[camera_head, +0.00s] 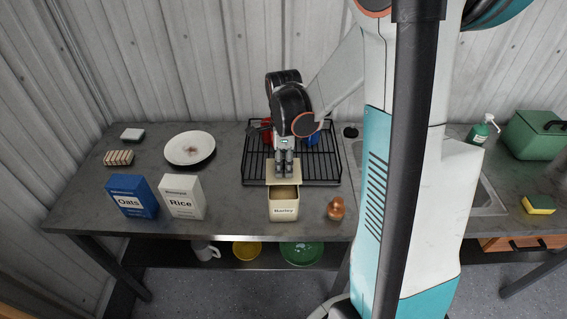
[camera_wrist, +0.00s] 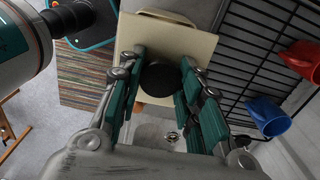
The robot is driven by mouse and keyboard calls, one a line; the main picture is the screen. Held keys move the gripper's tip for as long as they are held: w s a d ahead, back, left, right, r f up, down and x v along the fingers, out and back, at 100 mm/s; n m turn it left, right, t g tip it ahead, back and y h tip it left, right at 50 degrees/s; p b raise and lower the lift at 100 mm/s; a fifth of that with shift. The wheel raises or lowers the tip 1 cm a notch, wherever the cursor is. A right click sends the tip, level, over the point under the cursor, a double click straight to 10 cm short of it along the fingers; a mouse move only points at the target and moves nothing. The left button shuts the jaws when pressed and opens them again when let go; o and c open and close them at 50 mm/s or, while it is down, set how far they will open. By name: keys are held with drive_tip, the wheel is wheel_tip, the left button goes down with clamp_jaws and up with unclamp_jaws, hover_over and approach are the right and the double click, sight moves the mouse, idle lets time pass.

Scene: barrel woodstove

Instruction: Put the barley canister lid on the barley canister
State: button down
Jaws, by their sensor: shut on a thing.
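The barley canister (camera_head: 284,210) is a cream box labelled "Barley", upright near the counter's front edge, with its top open. The barley canister lid (camera_head: 272,171) is a cream square held just above and behind the opening; I cannot tell whether it touches the rim. My gripper (camera_head: 285,168) points down and is shut on the lid's dark knob. In the wrist view, the lid (camera_wrist: 175,38) shows with its round black knob between the fingers of my gripper (camera_wrist: 160,82). The canister is mostly hidden behind the lid there.
A black wire rack (camera_head: 327,168) with red and blue mugs is behind the canister. A copper-brown object (camera_head: 336,208) stands close on its right. The Rice box (camera_head: 182,197), Oats box (camera_head: 132,197) and plate (camera_head: 190,148) are left. Counter between Rice and canister is clear.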

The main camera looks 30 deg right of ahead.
drive_tip(key=shift+f+b, duration=2.45)
drive_tip(key=shift+f, duration=0.5)
drive_tip(key=shift+f+b, duration=0.75)
drive_tip(key=shift+b, duration=0.35)
idle(0.5)
idle(0.4)
drive_tip(key=c, duration=0.7)
unclamp_jaws()
drive_tip(key=shift+c, duration=0.2)
drive_tip(key=shift+r, duration=0.1)
drive_tip(key=shift+r+p, duration=2.4)
drive_tip(key=shift+r, duration=1.05)
